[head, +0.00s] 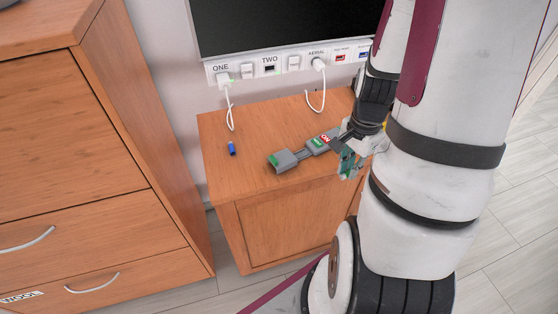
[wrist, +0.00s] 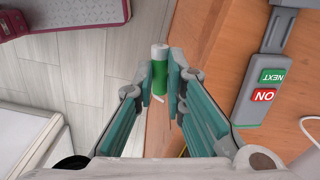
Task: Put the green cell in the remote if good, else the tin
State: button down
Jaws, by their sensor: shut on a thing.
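The green cell (wrist: 159,78), with a pale end cap, is upright in the picture between my fingertips in the wrist view. My gripper (wrist: 157,90) is shut on it, beside the edge of the small cabinet. In the head view my gripper (head: 350,162) is at the cabinet's right side, and the cell is hard to make out there. A grey device (head: 318,146) with a green and a red label lies on the cabinet top, just left of my gripper; it also shows in the wrist view (wrist: 253,115). I cannot tell whether it is the remote. I see no tin.
A blue cell (head: 232,149) lies on the small cabinet's top (head: 262,122). A grey block with a green end (head: 283,160) joins the labelled device. White cables hang from the wall socket strip (head: 268,68) below a dark screen. A drawer cabinet (head: 70,140) stands left.

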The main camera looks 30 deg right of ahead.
jog(key=shift+w+a, duration=0.2)
jog(key=shift+w, duration=0.1)
send_over(301, 154)
jog(key=shift+f+b, duration=0.4)
jog(key=shift+f, duration=2.1)
jog(key=shift+f, duration=0.15)
jog(key=c, duration=2)
grip_release()
jog(key=shift+b, duration=0.3)
jog(key=o, duration=0.4)
jog(key=shift+c, duration=0.2)
